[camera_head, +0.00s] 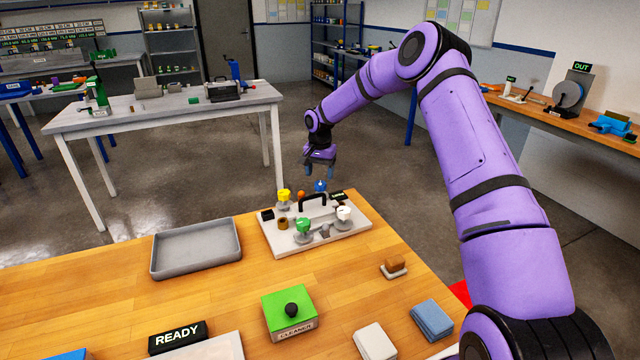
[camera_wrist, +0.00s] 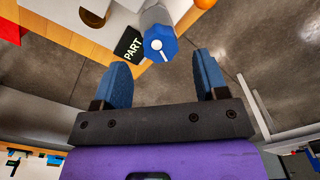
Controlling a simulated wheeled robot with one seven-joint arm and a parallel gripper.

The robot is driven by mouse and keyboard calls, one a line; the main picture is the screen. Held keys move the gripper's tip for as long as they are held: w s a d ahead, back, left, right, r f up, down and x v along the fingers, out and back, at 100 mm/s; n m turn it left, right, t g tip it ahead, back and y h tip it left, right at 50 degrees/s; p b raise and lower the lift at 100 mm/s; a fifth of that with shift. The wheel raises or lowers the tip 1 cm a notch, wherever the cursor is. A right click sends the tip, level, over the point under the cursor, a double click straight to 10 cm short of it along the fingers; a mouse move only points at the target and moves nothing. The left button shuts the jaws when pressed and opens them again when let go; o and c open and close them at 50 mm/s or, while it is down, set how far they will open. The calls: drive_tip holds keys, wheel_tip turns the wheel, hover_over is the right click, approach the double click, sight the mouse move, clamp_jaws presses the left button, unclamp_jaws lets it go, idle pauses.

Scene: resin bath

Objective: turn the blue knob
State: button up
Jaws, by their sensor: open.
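The blue knob (camera_head: 320,186) stands at the back of a white panel (camera_head: 361,237) on the wooden table. In the wrist view the blue knob (camera_wrist: 160,43) shows its face with a white pointer mark, on a grey stem. My gripper (camera_head: 319,172) is above and close to the knob in the head view. In the wrist view its two blue fingers (camera_wrist: 162,75) are open with nothing between them. The knob lies just beyond the fingertips, about centred between them, and appears apart from both fingers.
The panel also bears a yellow knob (camera_head: 284,195), a green knob (camera_head: 302,224), a white knob (camera_head: 343,213) and a black handle (camera_head: 313,199). A black PART label (camera_wrist: 131,44) is beside the blue knob. A grey tray (camera_head: 196,249) is left of the panel.

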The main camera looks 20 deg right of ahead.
sight(320, 184)
drive_tip(key=shift+f, duration=2.25)
drive_tip(key=c, duration=0.9)
